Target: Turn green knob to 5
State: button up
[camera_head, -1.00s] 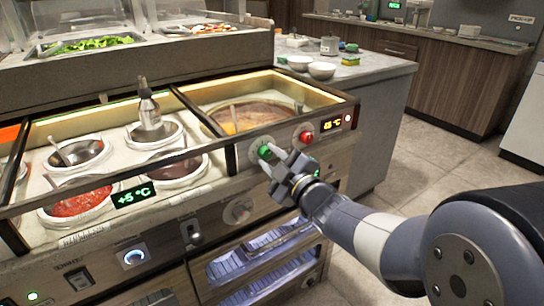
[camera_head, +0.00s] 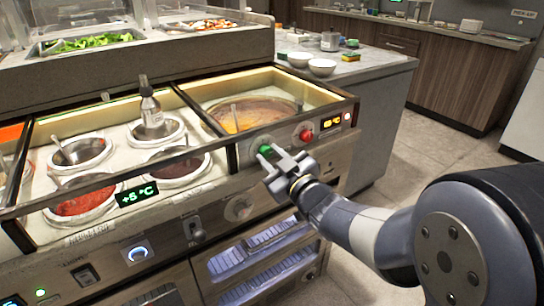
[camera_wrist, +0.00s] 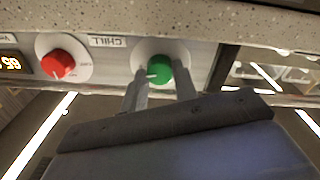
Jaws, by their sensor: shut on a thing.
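The green knob (camera_head: 265,150) sits on a pale round dial on the front panel, to the left of the red knob (camera_head: 306,136).
An orange display (camera_head: 331,123) is right of the red knob. A grey knob (camera_head: 239,208) and a switch (camera_head: 193,229) sit lower left. Sauce wells (camera_head: 82,151) and a bottle (camera_head: 151,108) are above. The floor at right is clear.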

dwell(0.3)
jog(key=o, duration=1)
jog(key=shift+s, duration=0.1)
jog(key=p+v, duration=0.1)
jog(key=v, duration=0.9)
jog(key=shift+s+d+p, duration=0.2)
jog(key=shift+s+p, duration=0.05)
jog(key=shift+p, duration=0.1)
jog(key=shift+w, duration=0.15)
jog(key=b+x, duration=0.1)
jog(key=x, duration=0.9)
jog(key=shift+w+a+b, duration=0.25)
jog(key=shift+b, duration=0.1)
